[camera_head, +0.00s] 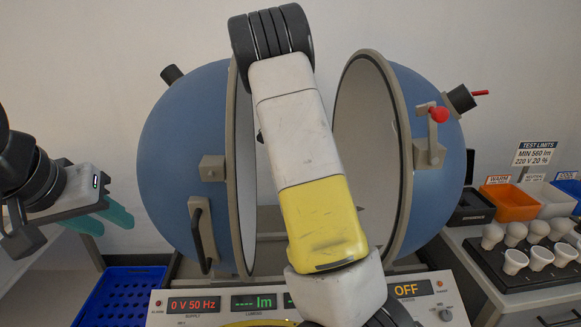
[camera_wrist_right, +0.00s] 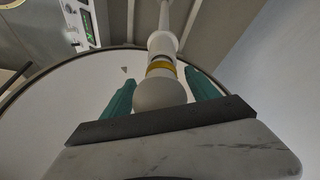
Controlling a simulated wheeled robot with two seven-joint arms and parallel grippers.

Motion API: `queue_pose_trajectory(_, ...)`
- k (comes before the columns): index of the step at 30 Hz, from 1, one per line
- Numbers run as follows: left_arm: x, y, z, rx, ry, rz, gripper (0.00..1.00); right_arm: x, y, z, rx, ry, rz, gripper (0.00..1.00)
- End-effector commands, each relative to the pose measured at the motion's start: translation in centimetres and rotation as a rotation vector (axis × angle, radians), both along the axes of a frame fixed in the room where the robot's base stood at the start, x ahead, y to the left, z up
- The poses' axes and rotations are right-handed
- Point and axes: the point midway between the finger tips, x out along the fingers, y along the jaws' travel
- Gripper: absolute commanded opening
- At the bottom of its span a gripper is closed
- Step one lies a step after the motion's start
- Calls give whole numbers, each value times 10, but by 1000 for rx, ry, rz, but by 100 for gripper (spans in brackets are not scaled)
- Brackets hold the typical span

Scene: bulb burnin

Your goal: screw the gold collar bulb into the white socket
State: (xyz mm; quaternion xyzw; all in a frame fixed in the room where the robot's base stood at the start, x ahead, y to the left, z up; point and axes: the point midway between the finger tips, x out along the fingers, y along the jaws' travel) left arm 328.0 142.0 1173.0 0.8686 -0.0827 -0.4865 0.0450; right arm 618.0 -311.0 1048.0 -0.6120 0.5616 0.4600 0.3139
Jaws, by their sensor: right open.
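In the right wrist view, the gold collar bulb has a round white globe (camera_wrist_right: 160,94) and a gold band (camera_wrist_right: 161,67). It is in line with the white socket (camera_wrist_right: 162,42) on a thin post, its collar end at the socket's mouth. How deep it sits I cannot tell. My right gripper (camera_wrist_right: 160,80) is open, its teal fingers on either side of the globe. In the head view my right arm hides this gripper, the bulb and the socket. My left gripper (camera_head: 115,222) hangs at the left, empty, its teal fingers apart.
The blue sphere's two halves (camera_head: 185,160) stand open around my right arm. The front panel (camera_head: 237,304) reads "0 V 50 Hz" and "OFF". A blue crate (camera_head: 118,292) is at lower left. At right are a dark rack (camera_head: 520,277) of several white bulbs and an orange bin (camera_head: 510,203).

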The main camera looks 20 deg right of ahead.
Motion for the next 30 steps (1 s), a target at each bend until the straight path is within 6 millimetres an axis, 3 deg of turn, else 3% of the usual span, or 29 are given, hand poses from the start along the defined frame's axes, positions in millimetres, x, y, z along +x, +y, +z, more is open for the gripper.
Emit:
queue_pose_trajectory(6, 0, 0, 0, 0, 0, 0, 36, 6, 1, 0, 3, -3, 469, 69)
queue_pose_trajectory(15, 0, 0, 0, 0, 0, 0, 36, 15, 2, 0, 2, -4, 958, 69)
queue_pose_trajectory(24, 0, 0, 0, 0, 0, 0, 36, 22, 4, 0, 1, -2, 1288, 69)
queue_pose_trajectory(30, 0, 0, 0, 0, 0, 0, 36, 23, 6, 0, 0, -1, 1342, 69)
